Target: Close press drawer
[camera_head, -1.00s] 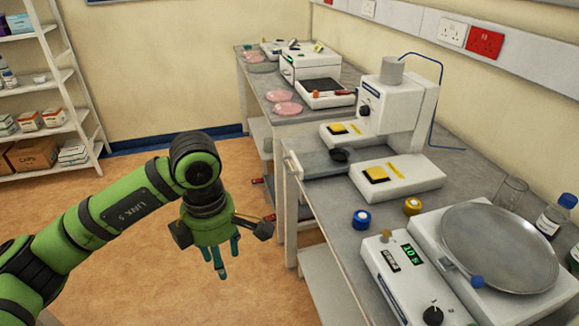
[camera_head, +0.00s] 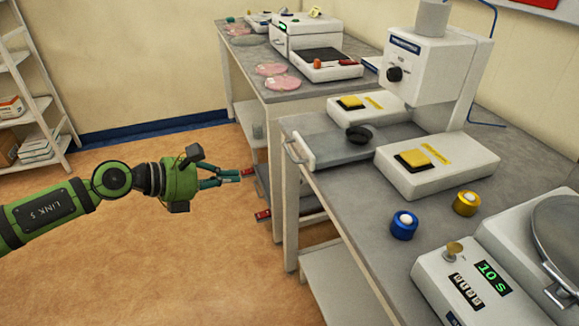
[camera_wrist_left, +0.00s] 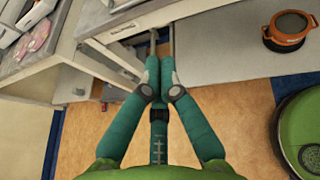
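The press (camera_head: 440,65) is a white machine with a black knob on the near bench. Its drawer (camera_head: 325,146) is a flat grey tray that extends left out of the press, between two white blocks. The drawer's handle (camera_head: 294,150) is at its left end by the bench edge. A dark round cup (camera_head: 359,134) sits on the drawer. My left gripper (camera_head: 247,174) is left of the handle and lower in the picture, apart from it. Its teal fingers are together and empty, as the left wrist view (camera_wrist_left: 160,68) also shows. My right gripper is not in view.
Yellow-buttoned blocks (camera_head: 437,167) flank the drawer. A blue cap (camera_head: 404,225), a yellow cap (camera_head: 466,203) and a device with a timer display (camera_head: 478,275) stand nearer on the bench. A second table (camera_head: 262,92) is behind. The floor on the left is open.

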